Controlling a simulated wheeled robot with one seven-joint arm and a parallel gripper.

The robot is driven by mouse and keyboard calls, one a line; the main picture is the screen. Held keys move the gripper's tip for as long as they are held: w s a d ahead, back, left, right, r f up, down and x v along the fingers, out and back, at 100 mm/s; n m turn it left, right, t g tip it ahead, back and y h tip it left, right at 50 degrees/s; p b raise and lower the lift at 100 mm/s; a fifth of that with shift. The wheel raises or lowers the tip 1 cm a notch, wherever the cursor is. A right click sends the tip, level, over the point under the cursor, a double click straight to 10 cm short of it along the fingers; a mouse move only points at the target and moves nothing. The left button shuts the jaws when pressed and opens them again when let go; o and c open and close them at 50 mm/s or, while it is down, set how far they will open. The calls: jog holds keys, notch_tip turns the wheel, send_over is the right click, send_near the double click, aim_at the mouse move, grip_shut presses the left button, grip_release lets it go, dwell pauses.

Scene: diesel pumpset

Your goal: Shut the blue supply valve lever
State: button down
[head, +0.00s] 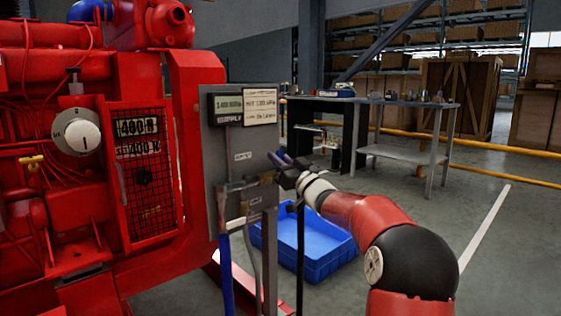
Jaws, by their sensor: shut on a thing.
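A grey panel (238,165) stands at the right side of the red pumpset. A valve fitting with brass-coloured parts (262,181) sits at its right edge, above a blue hose (226,275) and a grey one. My gripper (282,167) is at the panel's right edge, just above the fitting, reaching in from the right. It is shut on a small dark-blue piece (275,159), which looks like the blue supply valve lever. The fingers hide much of the lever, so its exact angle cannot be told.
The red pumpset (90,130) with a white rotary knob (76,138) and mesh door fills the left. A blue crate (318,258) lies on the floor below my arm. A workbench (375,100) stands behind. Open floor lies to the right.

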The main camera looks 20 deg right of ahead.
jog(key=shift+f, duration=0.15)
jog(key=c, duration=1.3)
grip_release()
jog(key=v, duration=0.7)
jog(key=shift+s+d+f, duration=0.1)
jog(key=shift+s+f, duration=0.05)
jog(key=shift+s, duration=0.25)
